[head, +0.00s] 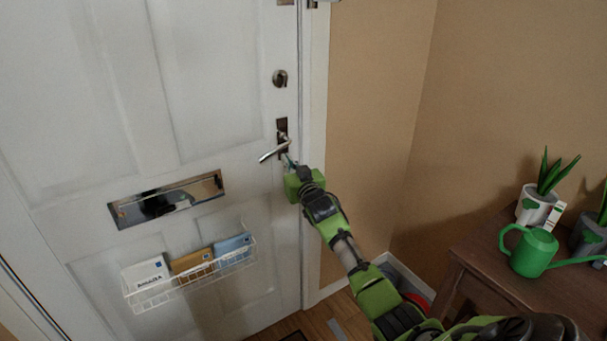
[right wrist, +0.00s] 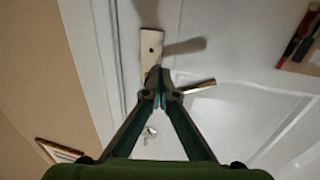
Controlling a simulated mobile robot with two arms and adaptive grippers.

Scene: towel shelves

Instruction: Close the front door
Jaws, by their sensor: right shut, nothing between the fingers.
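The white panelled front door (head: 100,110) fills the left of the head view. Its right edge looks flush or nearly flush with the white frame (head: 314,120); I cannot tell if it is latched. A metal lever handle (head: 272,152) sits near that edge, with a round lock (head: 280,78) above it. My right gripper (head: 289,160) is shut and empty, just below and right of the lever. In the right wrist view, the shut fingertips (right wrist: 163,78) overlap the handle plate (right wrist: 151,40), beside the lever (right wrist: 198,87); contact is unclear. My left gripper is not in view.
A metal mail slot (head: 168,198) and a wire basket (head: 190,275) with boxes or packets are on the door. At right, a dark wooden table (head: 485,255) holds a green watering can (head: 533,252) and potted plants (head: 537,205). Beige wall lies between.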

